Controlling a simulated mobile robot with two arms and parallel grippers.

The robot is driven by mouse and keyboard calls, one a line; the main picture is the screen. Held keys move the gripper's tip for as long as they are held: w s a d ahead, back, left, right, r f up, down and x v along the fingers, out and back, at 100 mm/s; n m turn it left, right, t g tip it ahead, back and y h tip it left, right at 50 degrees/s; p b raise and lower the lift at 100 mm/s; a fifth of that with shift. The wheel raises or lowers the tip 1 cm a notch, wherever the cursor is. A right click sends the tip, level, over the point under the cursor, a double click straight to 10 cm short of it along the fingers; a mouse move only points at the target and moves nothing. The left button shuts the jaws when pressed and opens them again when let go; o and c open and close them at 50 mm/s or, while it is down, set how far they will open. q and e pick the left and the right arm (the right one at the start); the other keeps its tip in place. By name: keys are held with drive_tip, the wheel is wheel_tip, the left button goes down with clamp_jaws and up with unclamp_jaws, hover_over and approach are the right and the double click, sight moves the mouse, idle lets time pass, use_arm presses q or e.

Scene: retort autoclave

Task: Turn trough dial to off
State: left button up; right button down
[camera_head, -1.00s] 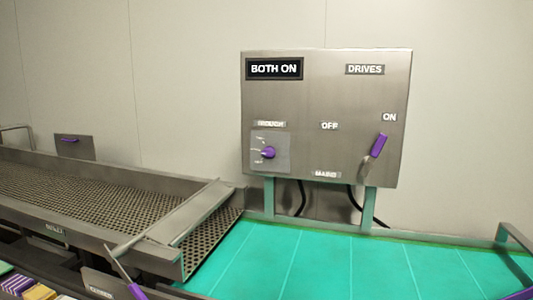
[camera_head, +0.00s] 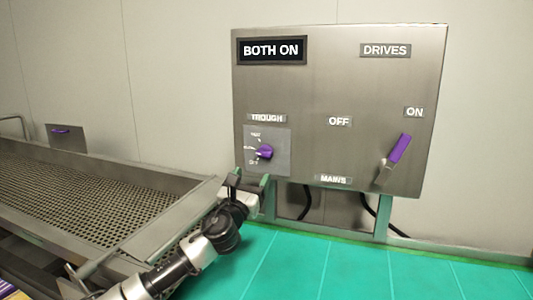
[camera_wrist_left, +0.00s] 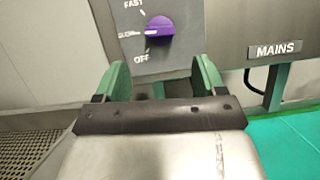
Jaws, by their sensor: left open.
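The purple trough dial (camera_head: 264,152) sits on a small grey plate at the lower left of the control panel (camera_head: 325,90). In the left wrist view the dial (camera_wrist_left: 159,30) has its white pointer mark toward the left, at the middle label, between FAST above and OFF below. My left gripper (camera_head: 251,179) is just below the dial plate, apart from the dial. Its green fingers (camera_wrist_left: 160,75) are spread open and empty, with the dial above and between them in the picture. My right gripper is not in view.
The panel's display (camera_head: 272,50) reads BOTH ON. A purple-handled mains lever (camera_head: 398,150) stands tilted toward ON at the right. A perforated metal trough (camera_head: 85,200) runs along the left. A green belt (camera_head: 350,265) lies below the panel, clear on top.

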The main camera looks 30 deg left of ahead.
sight(263, 156)
use_arm(q)
drive_tip(key=w+r+p, duration=0.1)
drive_tip(key=w+r, duration=0.2)
drive_tip(key=shift+w+a+p, duration=0.25)
drive_tip(key=shift+a+p, duration=0.1)
drive_tip(key=w, duration=0.3)
drive_tip(key=shift+a, duration=0.25)
drive_tip(key=shift+w+a+r+p, duration=0.1)
drive_tip(key=shift+w+r+p, duration=0.2)
drive_tip(key=shift+w, duration=0.3)
drive_tip(key=shift+c, duration=1.1)
drive_tip(key=c, duration=0.7)
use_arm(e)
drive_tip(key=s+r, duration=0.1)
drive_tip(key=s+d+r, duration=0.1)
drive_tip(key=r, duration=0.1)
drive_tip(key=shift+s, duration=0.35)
